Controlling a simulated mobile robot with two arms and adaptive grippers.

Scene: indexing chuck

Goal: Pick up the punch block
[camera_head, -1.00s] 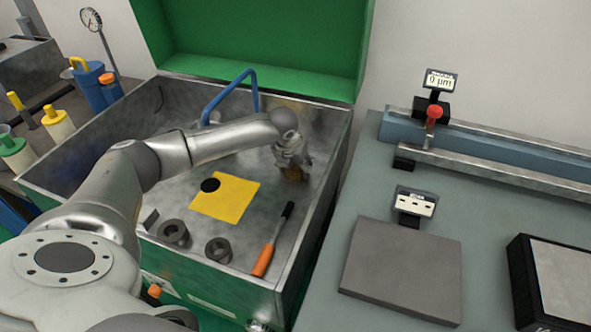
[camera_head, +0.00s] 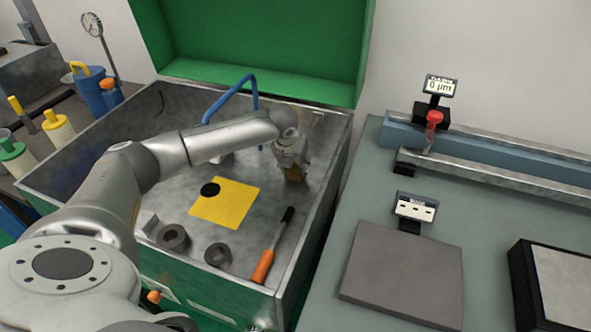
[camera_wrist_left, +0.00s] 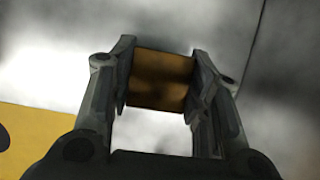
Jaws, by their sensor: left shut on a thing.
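The punch block (camera_wrist_left: 161,80) is a brown-orange block between the two fingers of my left gripper in the left wrist view. My left gripper (camera_head: 293,170) is shut on it, with a finger against each side. In the head view the punch block (camera_head: 293,175) shows just below the fingers, at the right back part of the metal box. Most of it is hidden by the gripper there. I cannot tell how far it is from the box floor. My right gripper is not in view.
The open green box (camera_head: 262,299) has raised walls around it. Inside are a yellow sheet (camera_head: 232,205), a black disc (camera_head: 210,189), two dark rings (camera_head: 173,236), an orange-handled tool (camera_head: 264,266) and a blue hoop (camera_head: 231,92). A grey plate (camera_head: 402,272) lies on the bench at right.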

